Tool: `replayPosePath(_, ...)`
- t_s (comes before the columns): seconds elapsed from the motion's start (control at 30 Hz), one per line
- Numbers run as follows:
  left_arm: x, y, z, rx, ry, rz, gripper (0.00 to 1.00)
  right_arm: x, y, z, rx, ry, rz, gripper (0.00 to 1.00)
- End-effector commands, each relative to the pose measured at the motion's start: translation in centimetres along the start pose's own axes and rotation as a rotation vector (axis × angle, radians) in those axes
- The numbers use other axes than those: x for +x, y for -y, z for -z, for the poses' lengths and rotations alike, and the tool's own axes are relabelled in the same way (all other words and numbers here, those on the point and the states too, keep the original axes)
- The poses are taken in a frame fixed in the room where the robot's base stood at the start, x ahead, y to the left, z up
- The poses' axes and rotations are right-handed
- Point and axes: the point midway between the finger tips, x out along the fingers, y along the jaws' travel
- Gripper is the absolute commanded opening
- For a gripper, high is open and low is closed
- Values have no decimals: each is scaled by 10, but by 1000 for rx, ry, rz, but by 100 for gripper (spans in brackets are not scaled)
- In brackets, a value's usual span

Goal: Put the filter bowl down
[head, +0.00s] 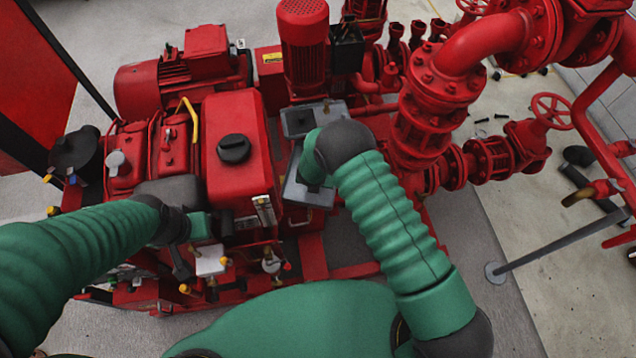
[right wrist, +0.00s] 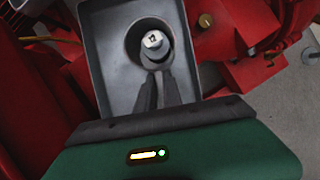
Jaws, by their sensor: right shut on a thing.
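In the right wrist view, my right gripper (right wrist: 156,75) is shut, its dark fingertips on a small round piece with a pale top (right wrist: 153,41), which I take to be the filter bowl. The bowl is over or inside a dark round recess in a grey tray (right wrist: 108,70); I cannot tell whether it touches the bottom. In the head view the tray (head: 302,192) lies under my right wrist, which hides the bowl and the fingers. My left gripper (head: 181,262) is over the left front of the red engine; its jaw opening is unclear.
The red engine (head: 235,155) with a black cap is left of the tray. A red vertical motor (head: 303,40) rises behind it. Red flanged pipes (head: 425,110) and a valve handwheel (head: 552,110) are to the right. Small fittings (head: 210,262) crowd my left gripper.

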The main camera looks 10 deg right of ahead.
Motion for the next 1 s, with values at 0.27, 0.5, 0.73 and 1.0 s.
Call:
replayPosePath(0.27,3,0,-1,0,0,0,0,12,0,5,0,1,0,0)
replayPosePath(0.5,6,0,-1,0,0,0,0,14,0,6,0,0,0,26)
replayPosePath(0.73,6,0,-1,0,0,0,0,14,0,6,0,0,0,32)
replayPosePath(1.0,0,0,0,0,0,0,0,-7,-1,4,-3,2,-1,32)
